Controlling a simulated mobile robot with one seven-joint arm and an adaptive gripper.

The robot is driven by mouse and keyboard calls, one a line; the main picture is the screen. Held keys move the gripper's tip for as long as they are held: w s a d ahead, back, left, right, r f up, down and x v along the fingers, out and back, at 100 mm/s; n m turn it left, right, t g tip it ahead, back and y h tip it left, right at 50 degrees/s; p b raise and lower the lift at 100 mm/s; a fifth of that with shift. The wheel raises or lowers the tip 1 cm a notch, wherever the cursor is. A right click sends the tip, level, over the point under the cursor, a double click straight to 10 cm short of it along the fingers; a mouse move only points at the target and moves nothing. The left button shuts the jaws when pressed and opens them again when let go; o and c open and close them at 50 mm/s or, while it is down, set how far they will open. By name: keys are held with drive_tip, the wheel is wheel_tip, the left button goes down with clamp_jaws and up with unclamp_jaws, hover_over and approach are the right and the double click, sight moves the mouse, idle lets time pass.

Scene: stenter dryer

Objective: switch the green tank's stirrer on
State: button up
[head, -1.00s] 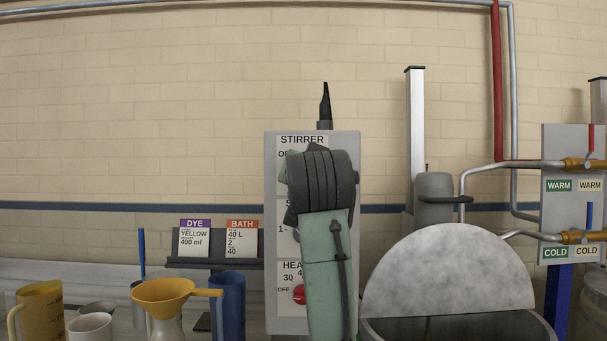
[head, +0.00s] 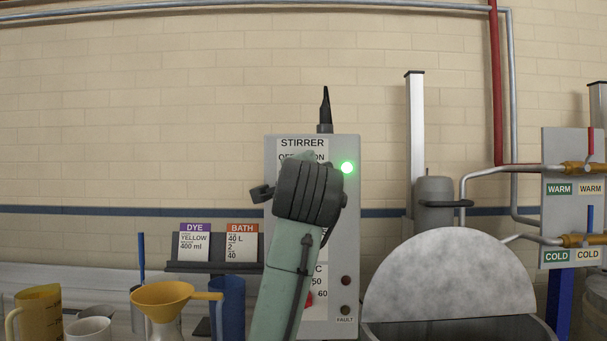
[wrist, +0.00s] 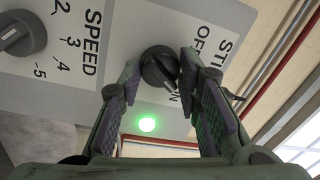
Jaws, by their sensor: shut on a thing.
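The grey control box (head: 352,240) stands in the middle of the head view, with a STIRRER label at its top. In the wrist view the dark stirrer knob (wrist: 158,66) sits between the fingers of my gripper (wrist: 160,74), which is shut on it. The knob's light mark points toward the ON label. A green lamp (head: 347,167) on the box is lit, and the lamp also glows in the wrist view (wrist: 147,124). In the head view my own arm hides the knob and my fingertips.
The speed knob (wrist: 20,34) is beside the stirrer knob. A tank (head: 480,328) with a grey half lid (head: 450,275) stands at right, near the WARM and COLD valve panel (head: 573,220). A yellow funnel (head: 162,292) and blue jug (head: 228,305) stand at left.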

drive_tip(key=shift+m, duration=1.1)
drive_tip(key=o, duration=1.1)
drive_tip(key=shift+o, duration=0.2)
drive_tip(key=shift+s, duration=0.1)
drive_tip(key=s, duration=1.1)
drive_tip(key=shift+s+f, duration=0.4)
drive_tip(key=shift+f, duration=0.05)
